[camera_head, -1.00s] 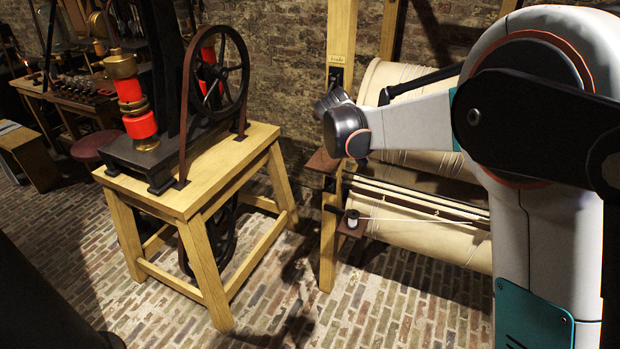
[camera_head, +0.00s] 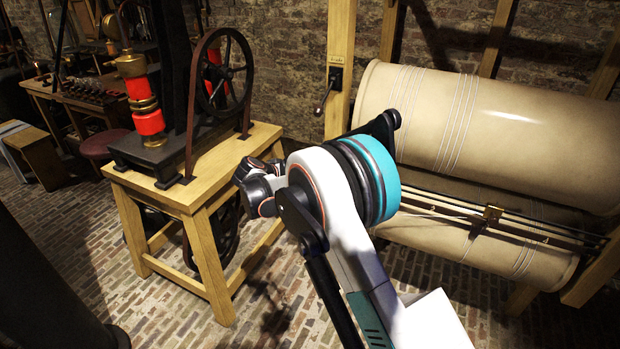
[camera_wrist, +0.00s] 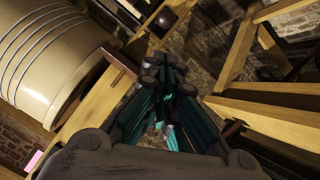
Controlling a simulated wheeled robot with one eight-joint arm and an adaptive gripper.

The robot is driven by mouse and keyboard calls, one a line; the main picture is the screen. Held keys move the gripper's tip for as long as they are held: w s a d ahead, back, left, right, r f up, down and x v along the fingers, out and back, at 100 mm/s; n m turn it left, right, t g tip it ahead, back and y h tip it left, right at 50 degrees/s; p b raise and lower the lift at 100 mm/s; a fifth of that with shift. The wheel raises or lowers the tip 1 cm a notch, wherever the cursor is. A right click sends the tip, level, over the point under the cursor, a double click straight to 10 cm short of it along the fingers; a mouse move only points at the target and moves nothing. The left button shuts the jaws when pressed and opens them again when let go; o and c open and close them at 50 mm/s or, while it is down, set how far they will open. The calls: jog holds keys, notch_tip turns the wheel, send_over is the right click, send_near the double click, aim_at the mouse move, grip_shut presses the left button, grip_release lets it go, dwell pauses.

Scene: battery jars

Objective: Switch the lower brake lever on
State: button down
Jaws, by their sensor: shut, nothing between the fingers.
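A lever (camera_head: 326,95) with a dark handle hangs down and to the left from a black plate on the wooden post, under a small label. No lower lever shows in the head view, where my arm covers the lower post. My gripper (camera_wrist: 164,75) is shut and empty in the wrist view, among wooden beams. In the head view my wrist is in front of the lower post, and the fingers cannot be made out. A dark rounded part (camera_wrist: 166,18) shows beyond the fingers in the wrist view; I cannot tell what it is.
Large cream rollers (camera_head: 490,135) in a wooden frame stand to the right of the post. A wooden stand (camera_head: 205,190) with a black wheel (camera_head: 224,75) is at left. Beams (camera_wrist: 270,105) lie close to the gripper's right in the wrist view. Brick floor is open in front.

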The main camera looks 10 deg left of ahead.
jog(key=b+x, duration=0.2)
jog(key=x, duration=0.8)
jog(key=shift+b, duration=0.3)
jog(key=s+a+f+b, duration=0.1)
jog(key=s+f+b, duration=0.2)
jog(key=f+b, duration=0.4)
jog(key=shift+s+a+f, duration=0.2)
jog(key=shift+s+f, duration=0.05)
jog(key=shift+f, duration=4.15)
jog(key=shift+f+b, duration=0.1)
jog(key=shift+b, duration=0.2)
